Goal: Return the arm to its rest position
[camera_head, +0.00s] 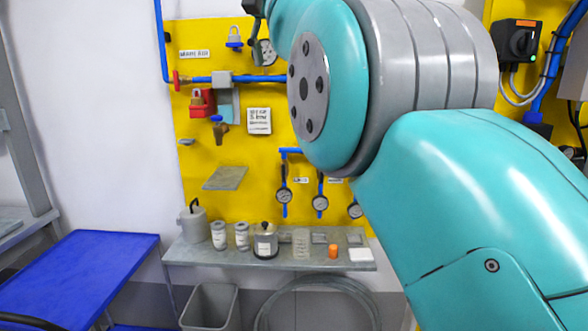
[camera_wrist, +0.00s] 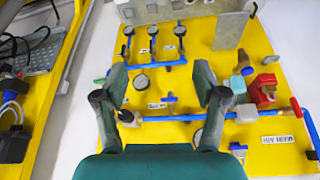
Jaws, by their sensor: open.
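My arm, teal with grey bands, fills the right half of the head view. A dark part at the end of my arm shows at the top of that view, partly cut off. In the wrist view my gripper (camera_wrist: 160,88) is open, its two dark fingers spread apart with nothing between them. It faces the yellow panel (camera_head: 190,150), which appears turned over in the wrist view (camera_wrist: 270,160). The fingers overlap the blue pipe and gauges in the picture; I cannot tell the distance to them.
A grey shelf (camera_head: 215,256) below the panel holds canisters, jars and an orange cap (camera_head: 333,251). A blue table (camera_head: 75,275) stands at left, a grey bin (camera_head: 210,307) under the shelf. A switch box (camera_head: 517,45) and blue conduit are at right. White wall at left is bare.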

